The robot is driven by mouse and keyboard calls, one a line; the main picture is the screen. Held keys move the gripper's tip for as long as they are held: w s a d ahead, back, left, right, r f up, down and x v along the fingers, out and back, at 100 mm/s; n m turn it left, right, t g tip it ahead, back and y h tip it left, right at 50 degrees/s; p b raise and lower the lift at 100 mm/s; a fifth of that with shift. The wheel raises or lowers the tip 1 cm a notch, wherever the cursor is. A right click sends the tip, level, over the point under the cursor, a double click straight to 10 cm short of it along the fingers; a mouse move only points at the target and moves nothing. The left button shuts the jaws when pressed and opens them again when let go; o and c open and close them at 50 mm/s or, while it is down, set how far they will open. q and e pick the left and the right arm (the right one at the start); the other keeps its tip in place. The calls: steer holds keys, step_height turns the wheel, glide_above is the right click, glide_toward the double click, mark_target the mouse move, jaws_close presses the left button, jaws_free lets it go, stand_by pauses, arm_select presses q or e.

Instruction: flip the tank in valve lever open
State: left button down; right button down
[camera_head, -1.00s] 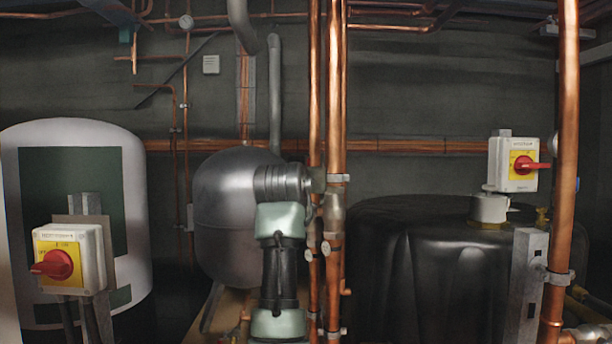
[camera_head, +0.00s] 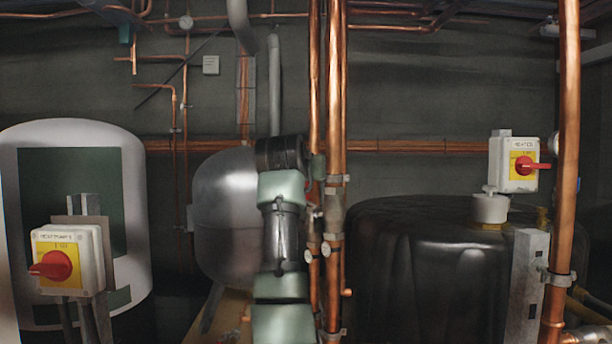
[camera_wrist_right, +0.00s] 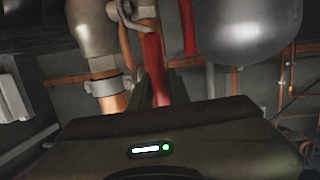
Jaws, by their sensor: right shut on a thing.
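A long red valve lever (camera_wrist_right: 154,68) shows in the right wrist view, beside a vertical copper pipe with a grey valve body (camera_wrist_right: 92,28). My right gripper (camera_wrist_right: 154,96) is shut on this red lever; its fingers are dark and partly hidden behind the gripper housing. I cannot read a label naming the valve. My left gripper is not in view.
A round grey tank (camera_head: 225,215) stands behind my arm. A black tank (camera_head: 430,270) stands right of the pipes. Switch boxes with red knobs stand at the left (camera_head: 68,262) and right (camera_head: 514,163). Another copper pipe (camera_head: 568,130) rises at the right.

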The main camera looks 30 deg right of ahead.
steer(key=shift+r, duration=0.2)
steer(key=c, duration=1.3)
jaws_free()
steer(key=shift+c, duration=0.2)
steer(key=shift+f, duration=0.15)
steer(key=shift+w, duration=0.1)
steer(key=shift+s+a+b, duration=0.25)
steer(key=shift+s+b, duration=0.05)
steer(key=shift+b, duration=0.1)
steer(key=b+v, duration=0.3)
steer(key=v, duration=0.4)
steer(key=shift+b, duration=0.35)
